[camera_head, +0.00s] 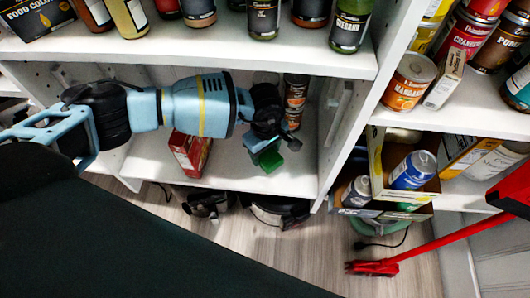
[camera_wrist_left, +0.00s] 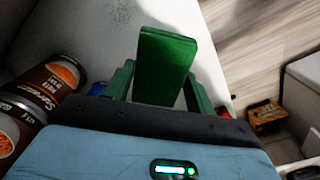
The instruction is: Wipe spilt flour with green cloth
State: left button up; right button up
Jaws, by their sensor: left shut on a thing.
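The green cloth (camera_wrist_left: 165,65) looks like a stiff green block and stands up between the fingers of my left gripper (camera_wrist_left: 163,88) in the left wrist view. The fingers are shut on it. In the head view my left gripper (camera_head: 264,145) reaches over the lower white shelf (camera_head: 245,178), near its right end. The green cloth (camera_head: 271,161) shows there below the gripper, over the shelf. I cannot tell whether it touches the shelf. My right gripper is not in view.
Cans (camera_head: 294,95) stand behind the gripper, and a red box (camera_head: 190,152) stands to its left. The upper shelf (camera_head: 280,50) with jars lies above the arm. A side panel (camera_head: 350,100) closes the right. A red pole (camera_head: 450,238) leans at far right.

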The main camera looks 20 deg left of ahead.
aim_at(266, 153)
pick_arm(q)
jog(key=shift+r+p, duration=0.3)
jog(key=shift+r, duration=0.35)
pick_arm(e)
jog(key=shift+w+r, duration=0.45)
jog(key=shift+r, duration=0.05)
pick_arm(q)
jog(key=shift+r+p, duration=0.65)
jog(key=shift+r, duration=0.3)
jog(key=shift+r+p, duration=0.4)
jog(key=shift+r, duration=0.15)
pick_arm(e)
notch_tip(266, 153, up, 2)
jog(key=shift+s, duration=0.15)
pick_arm(q)
jog(key=shift+s+f, duration=0.1)
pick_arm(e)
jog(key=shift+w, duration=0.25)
